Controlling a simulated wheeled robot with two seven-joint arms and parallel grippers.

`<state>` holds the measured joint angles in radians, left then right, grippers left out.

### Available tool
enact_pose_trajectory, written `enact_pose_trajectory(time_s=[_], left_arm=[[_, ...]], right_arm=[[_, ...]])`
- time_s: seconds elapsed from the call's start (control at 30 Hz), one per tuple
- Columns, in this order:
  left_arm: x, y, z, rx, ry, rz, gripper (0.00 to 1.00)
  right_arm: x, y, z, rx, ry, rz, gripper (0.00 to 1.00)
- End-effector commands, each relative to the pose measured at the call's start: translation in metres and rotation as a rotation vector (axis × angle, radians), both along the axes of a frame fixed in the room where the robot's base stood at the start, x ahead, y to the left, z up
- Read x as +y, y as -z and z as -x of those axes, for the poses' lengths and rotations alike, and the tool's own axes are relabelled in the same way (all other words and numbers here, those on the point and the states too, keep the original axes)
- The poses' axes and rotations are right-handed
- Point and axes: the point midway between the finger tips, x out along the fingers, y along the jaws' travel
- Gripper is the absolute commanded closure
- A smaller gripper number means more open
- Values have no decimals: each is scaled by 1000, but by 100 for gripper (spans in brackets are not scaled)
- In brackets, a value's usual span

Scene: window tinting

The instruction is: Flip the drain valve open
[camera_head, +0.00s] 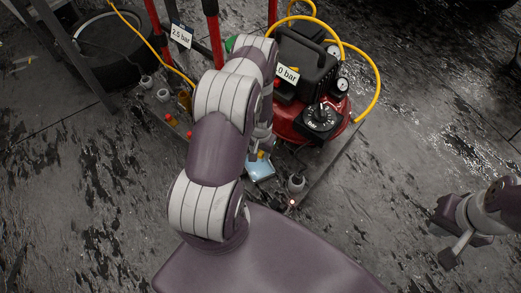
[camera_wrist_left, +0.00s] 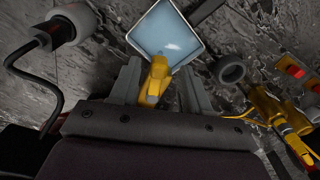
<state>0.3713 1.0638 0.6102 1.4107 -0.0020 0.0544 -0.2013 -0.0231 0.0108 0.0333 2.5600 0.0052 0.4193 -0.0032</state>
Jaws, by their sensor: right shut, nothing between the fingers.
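A yellow lever (camera_wrist_left: 154,80), which looks like the drain valve's handle, stands between my left gripper's fingers (camera_wrist_left: 158,88) in the left wrist view. The fingers are apart on either side of it, with a visible gap at least on the right. I cannot tell whether they touch it. In the head view my left arm hides most of the valve, and a small bit of yellow (camera_head: 262,154) shows beside the left gripper (camera_head: 256,146). A light blue tray (camera_head: 261,171) lies just below, also in the left wrist view (camera_wrist_left: 166,32). My right gripper (camera_head: 444,246) is shut and empty, far right.
A red compressor (camera_head: 290,118) with a black knob (camera_head: 320,119), gauges and a yellow hose (camera_head: 377,85) stands close by. Grey cylindrical fittings (camera_head: 296,183) stand near the tray. The floor at right is clear.

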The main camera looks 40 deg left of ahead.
Motion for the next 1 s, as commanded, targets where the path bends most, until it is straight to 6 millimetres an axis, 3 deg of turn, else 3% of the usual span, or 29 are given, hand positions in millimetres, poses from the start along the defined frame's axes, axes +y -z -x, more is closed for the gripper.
enact_pose_trajectory(time_s=[0.17,0.4,0.6,0.73,1.0], left_arm=[[0,-10,0,0,0,0,53],[0,-75,0,-1,0,0,53],[0,-116,0,-1,0,0,53],[0,-126,1,1,0,0,53],[0,-127,0,1,0,0,53]], right_arm=[[0,-6,0,0,0,0,100],[0,-40,0,0,0,0,100],[0,-56,0,0,0,0,100],[0,-59,0,0,0,0,100],[0,-58,0,0,0,0,100]])
